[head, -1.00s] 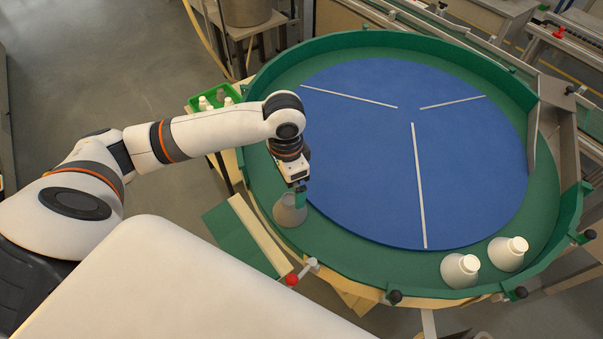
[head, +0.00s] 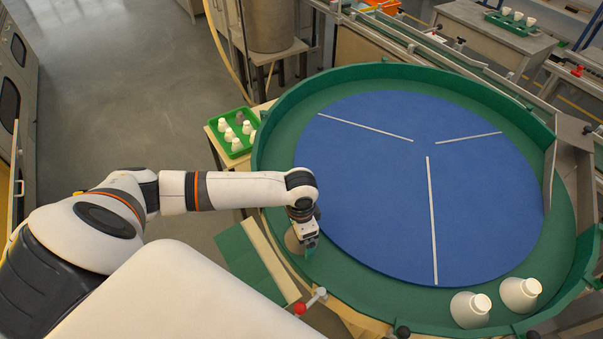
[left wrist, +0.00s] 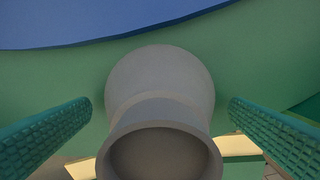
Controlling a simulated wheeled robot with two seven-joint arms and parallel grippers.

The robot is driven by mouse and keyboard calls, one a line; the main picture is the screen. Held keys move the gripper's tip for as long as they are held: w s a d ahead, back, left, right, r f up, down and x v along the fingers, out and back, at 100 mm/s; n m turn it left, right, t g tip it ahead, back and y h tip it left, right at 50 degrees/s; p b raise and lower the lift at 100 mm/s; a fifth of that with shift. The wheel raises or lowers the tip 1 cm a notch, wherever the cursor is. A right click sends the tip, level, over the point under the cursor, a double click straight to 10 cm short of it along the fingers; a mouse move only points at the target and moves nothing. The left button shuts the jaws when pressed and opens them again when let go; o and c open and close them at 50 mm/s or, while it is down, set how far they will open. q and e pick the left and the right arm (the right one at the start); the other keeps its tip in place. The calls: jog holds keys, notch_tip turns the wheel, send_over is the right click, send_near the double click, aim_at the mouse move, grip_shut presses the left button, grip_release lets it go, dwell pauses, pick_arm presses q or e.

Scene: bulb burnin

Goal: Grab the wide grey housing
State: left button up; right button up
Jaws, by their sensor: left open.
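The wide grey housing (head: 293,241) stands on the green outer ring at the near left of the round table. In the left wrist view the housing (left wrist: 160,75) is between my finger pads, with its round open mouth toward the camera. My left gripper (head: 307,246) is down at the housing in the head view, partly covering it. In the left wrist view my left gripper (left wrist: 160,103) is open, with a visible gap between each green ribbed pad and the housing. My right gripper is not in view.
The blue disc (head: 380,200) with pale divider strips is clear. A green tray (head: 220,142) of small white parts lies left of the table. A raised green rim (head: 300,85) borders the ring.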

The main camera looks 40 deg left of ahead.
pick_arm(q)
jog(key=shift+f, duration=0.1)
jog(key=shift+c, duration=0.6)
jog(key=c, duration=0.8)
